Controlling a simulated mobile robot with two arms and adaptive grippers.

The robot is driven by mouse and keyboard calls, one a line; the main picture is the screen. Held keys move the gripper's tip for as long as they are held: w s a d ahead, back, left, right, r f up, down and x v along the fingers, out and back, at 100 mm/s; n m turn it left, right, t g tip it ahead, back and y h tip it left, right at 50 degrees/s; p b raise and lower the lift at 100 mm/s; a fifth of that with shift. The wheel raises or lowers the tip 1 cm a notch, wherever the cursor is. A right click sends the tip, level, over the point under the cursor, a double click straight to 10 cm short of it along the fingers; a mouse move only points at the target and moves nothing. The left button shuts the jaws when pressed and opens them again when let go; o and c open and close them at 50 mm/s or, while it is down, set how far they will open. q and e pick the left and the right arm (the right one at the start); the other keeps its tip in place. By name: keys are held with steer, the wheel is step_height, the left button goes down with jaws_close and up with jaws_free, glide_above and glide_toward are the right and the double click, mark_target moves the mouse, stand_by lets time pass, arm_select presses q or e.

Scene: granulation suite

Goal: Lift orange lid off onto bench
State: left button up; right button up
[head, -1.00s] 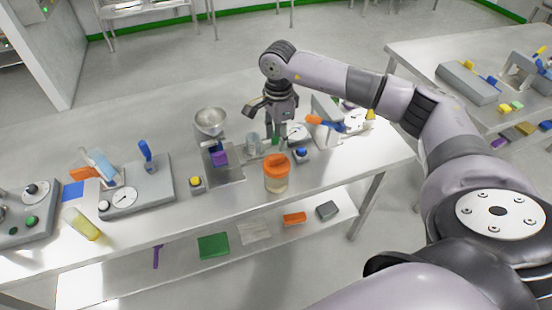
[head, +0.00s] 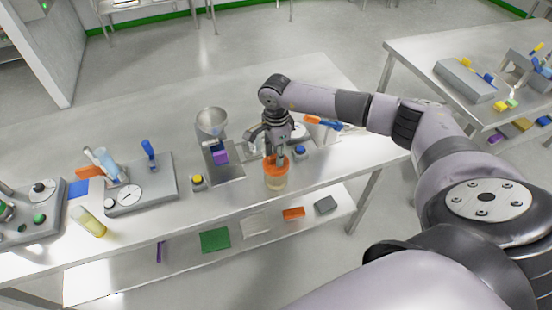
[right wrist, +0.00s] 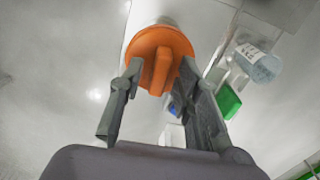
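The orange lid (head: 270,165) sits on a clear jar (head: 276,183) near the front edge of the bench (head: 130,233). My right gripper (head: 276,157) is right above the lid, its fingers reaching down to it. In the right wrist view the lid (right wrist: 158,44) with its raised grip bar lies between the tips of my open right gripper (right wrist: 160,76). Gaps seem to show between the fingers and the bar. My left gripper is not in view.
A steel funnel (head: 211,121) on a stand, a purple block (head: 220,157), a yellow button box (head: 198,181) and a blue button box (head: 299,151) stand close by. A gauge device (head: 145,185) is further left. Bare bench lies in front of the button boxes.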

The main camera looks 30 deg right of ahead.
jaws_close()
steer(key=shift+r, duration=0.1)
stand_by(0.3)
